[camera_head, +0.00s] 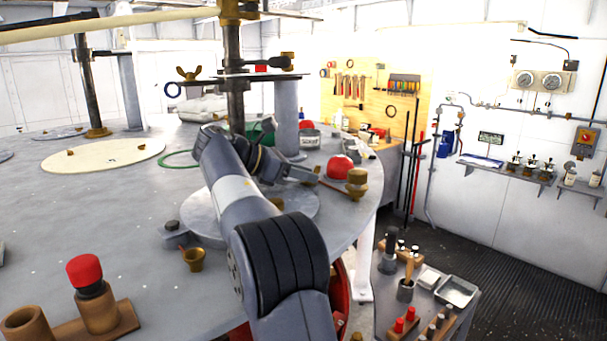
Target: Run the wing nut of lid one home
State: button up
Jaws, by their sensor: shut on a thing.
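My gripper (306,174) is at the end of my arm, low over the right part of the grey deck, pointing right. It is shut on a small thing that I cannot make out. A thin brownish rod shows just beyond its tips. A brass wing nut (188,73) sits high on a dark crossbar, left of the central post and well apart from my gripper. A round grey lid (297,208) lies under my arm, which hides much of it. A cream round lid (100,155) lies at left. I cannot tell which is lid one.
A red dome (340,167) and a brass knob (357,183) stand right of my gripper. A dark post (235,105) and a grey column (287,115) rise behind it. A brass cup (193,259) and a wooden holder (100,312) are in front. The left-middle deck is clear.

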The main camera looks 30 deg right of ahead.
jog(key=shift+r, duration=0.1)
dwell(0.3)
jog(key=o, duration=0.9)
jog(key=shift+w, duration=0.15)
